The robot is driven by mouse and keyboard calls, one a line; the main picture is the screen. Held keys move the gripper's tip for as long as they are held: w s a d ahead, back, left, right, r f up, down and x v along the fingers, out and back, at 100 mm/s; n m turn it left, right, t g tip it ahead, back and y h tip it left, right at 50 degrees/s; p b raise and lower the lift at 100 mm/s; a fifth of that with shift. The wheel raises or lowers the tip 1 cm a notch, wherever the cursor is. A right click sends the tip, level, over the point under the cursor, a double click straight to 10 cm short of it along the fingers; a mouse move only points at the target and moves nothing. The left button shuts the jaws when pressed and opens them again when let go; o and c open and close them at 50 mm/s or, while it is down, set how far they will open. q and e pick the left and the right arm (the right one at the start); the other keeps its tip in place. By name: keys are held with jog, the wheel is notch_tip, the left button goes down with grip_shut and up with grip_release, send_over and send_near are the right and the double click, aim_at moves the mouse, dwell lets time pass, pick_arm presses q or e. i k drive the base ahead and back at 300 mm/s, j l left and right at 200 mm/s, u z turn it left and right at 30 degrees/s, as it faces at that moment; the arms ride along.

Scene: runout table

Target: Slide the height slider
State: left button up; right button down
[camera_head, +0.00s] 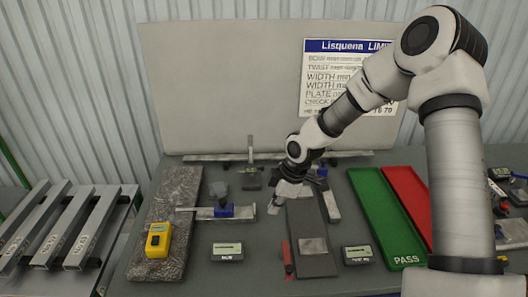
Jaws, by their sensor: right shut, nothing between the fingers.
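A small upright post on a dark base (251,182) stands at the back of the table and looks like the height gauge; its slider is too small to make out. My right gripper (274,208) is shut and empty, pointing down in front and to the right of that base, near the right end of a caliper-like tool (240,212) with a blue slider (223,211). I cannot tell whether the fingertips touch that tool. Another blue part (323,171) is partly hidden behind my right wrist. My left gripper is not in view.
A rough grey slab (178,200) with a yellow device (158,240) lies at left. A dark plate (309,235) and a red-handled tool (287,258) lie in front. Small displays (228,251) (357,254) stand nearby. Green (385,220) and red (405,195) trays lie at right.

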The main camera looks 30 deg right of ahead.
aim_at(252, 168)
jog(key=i+l, duration=1)
